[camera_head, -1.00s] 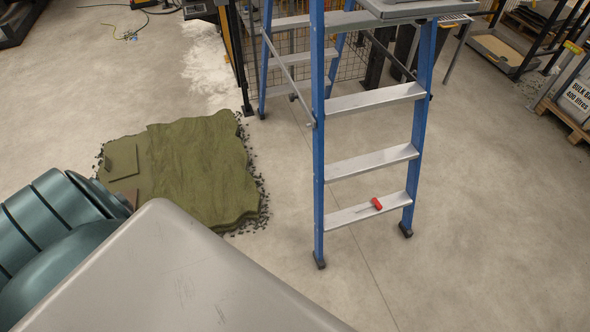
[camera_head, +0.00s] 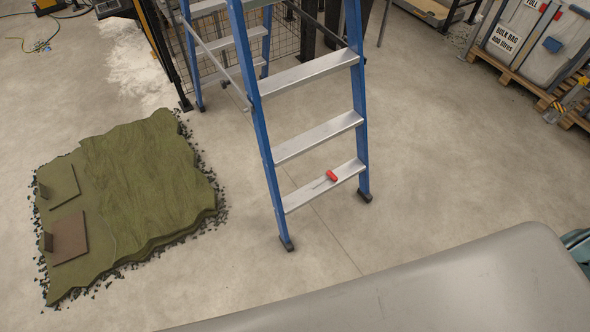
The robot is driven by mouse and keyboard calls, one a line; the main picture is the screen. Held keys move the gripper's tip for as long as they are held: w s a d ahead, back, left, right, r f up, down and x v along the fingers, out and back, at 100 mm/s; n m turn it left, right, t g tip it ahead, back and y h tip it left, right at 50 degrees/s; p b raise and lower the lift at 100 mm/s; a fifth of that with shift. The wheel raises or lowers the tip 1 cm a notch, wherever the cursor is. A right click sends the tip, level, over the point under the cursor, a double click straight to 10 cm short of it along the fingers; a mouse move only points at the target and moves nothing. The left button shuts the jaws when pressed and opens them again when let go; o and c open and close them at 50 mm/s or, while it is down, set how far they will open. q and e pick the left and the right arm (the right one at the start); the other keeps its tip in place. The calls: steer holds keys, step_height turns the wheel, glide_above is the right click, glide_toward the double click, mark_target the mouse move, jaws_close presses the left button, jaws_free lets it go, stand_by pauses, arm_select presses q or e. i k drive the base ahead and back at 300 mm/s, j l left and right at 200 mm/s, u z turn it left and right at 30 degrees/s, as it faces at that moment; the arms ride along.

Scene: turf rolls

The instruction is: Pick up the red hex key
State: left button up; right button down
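The red hex key (camera_head: 332,176) lies on the lowest step (camera_head: 322,187) of a blue stepladder (camera_head: 262,140), in the middle of the view. Its red handle is toward the right of the step, and a thin shaft points left along the tread. Nothing touches it except the step. Neither of my grippers shows in the view.
Flat green turf (camera_head: 145,185) with dark crumbs round it lies on the floor left of the ladder. A grey rounded surface (camera_head: 430,290) fills the lower right. A white bulk bag (camera_head: 520,42) stands on a pallet (camera_head: 500,72) at the upper right. Floor right of the ladder is clear.

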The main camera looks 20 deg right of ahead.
mark_target(331, 175)
steer(key=i+l+u, duration=0.15)
steer(key=l+u, duration=0.25)
steer(key=l, duration=0.45)
steer(key=l+u, duration=0.4)
steer(key=l, duration=0.4)
steer(key=k+l+u, duration=0.1)
steer(key=l+u, duration=0.3)
steer(key=l, duration=0.5)
